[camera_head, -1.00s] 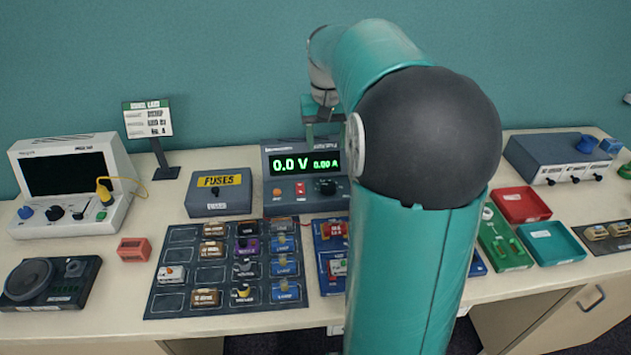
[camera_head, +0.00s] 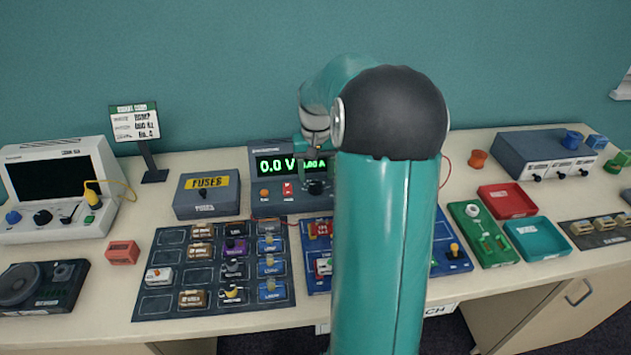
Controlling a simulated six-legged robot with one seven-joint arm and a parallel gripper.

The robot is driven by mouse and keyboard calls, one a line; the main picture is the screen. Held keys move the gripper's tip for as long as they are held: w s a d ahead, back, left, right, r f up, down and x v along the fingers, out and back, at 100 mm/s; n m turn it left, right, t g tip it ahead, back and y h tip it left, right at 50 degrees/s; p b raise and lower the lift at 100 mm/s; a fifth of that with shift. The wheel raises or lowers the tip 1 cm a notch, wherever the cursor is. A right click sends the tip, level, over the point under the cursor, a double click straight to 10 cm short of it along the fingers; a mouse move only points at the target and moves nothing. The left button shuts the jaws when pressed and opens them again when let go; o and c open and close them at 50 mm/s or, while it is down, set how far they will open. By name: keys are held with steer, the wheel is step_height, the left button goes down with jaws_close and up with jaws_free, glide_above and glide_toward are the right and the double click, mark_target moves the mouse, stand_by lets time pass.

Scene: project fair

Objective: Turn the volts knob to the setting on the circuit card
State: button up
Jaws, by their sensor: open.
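The power supply (camera_head: 262,209) stands at the back middle of the bench, with a green display (camera_head: 276,166) reading 0.0 V. A dark knob (camera_head: 316,187) is on its front, right of an orange button and a red switch; its pointer is too small to read. The circuit card (camera_head: 134,122) stands on a dark post at the back left; its small print is blurred. My gripper (camera_head: 313,150) is just in front of the supply's right part, above the knob. It covers part of the display, and its fingertips are hard to make out. My arm hides the supply's right side.
A fuses box (camera_head: 206,205) stands left of the supply. A component board (camera_head: 150,304) and a blue board (camera_head: 318,285) lie in front. A red tray (camera_head: 507,201) and a teal tray (camera_head: 539,240) are at right. An oscilloscope (camera_head: 92,158) is at far left.

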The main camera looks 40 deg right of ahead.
mark_target(316, 184)
steer(key=shift+f, duration=1.9)
steer(key=c, duration=1)
steer(key=shift+o, duration=0.2)
steer(key=shift+m, duration=0.3)
steer(key=m, duration=0.5)
steer(key=shift+a+m, duration=0.1)
steer(key=shift+m, duration=0.2)
steer(key=m, duration=0.5)
steer(key=shift+m, duration=0.3)
